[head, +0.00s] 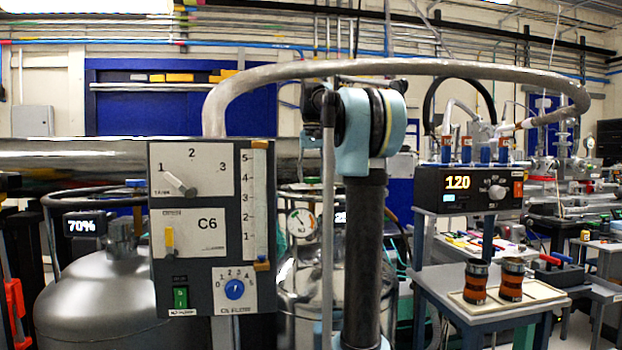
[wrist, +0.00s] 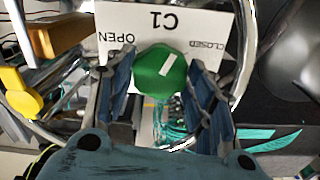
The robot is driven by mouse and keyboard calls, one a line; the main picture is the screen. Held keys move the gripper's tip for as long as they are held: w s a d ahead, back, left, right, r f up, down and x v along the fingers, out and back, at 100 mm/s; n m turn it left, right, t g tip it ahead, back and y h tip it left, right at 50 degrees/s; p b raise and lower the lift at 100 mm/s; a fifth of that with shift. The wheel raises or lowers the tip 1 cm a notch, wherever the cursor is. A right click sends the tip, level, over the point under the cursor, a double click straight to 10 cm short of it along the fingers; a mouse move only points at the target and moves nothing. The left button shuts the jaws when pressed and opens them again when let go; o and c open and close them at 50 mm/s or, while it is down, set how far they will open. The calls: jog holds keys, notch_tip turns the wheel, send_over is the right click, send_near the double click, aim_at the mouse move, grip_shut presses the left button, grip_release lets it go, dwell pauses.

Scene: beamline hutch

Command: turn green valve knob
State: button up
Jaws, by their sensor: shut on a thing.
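The green valve knob (wrist: 160,70) is in the middle of the wrist view, with a white pointer mark slanting up and right. It sits in front of a white plate (wrist: 222,20) lettered C1, OPEN on the left and CLOSED on the right; the lettering looks turned over. The mark points between C1 and CLOSED. My gripper (wrist: 160,88) is shut on the knob, one ribbed blue finger on each side. In the head view I cannot make out the green knob or my gripper.
A yellow handle (wrist: 20,92) and a curved metal ring stand close to the left finger. In the head view, a C6 control panel (head: 208,275) stands left of my arm, before a silver tank (head: 95,300). A 120 display box (head: 468,190) stands on the right.

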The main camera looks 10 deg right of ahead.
jog(key=m, duration=0.6)
jog(key=shift+w+m, duration=0.1)
jog(key=shift+m, duration=0.3)
dwell(0.4)
jog(key=o, duration=1.1)
jog(key=shift+c, duration=0.2)
notch_tip(320, 180, up, 12)
jog(key=shift+f, duration=0.1)
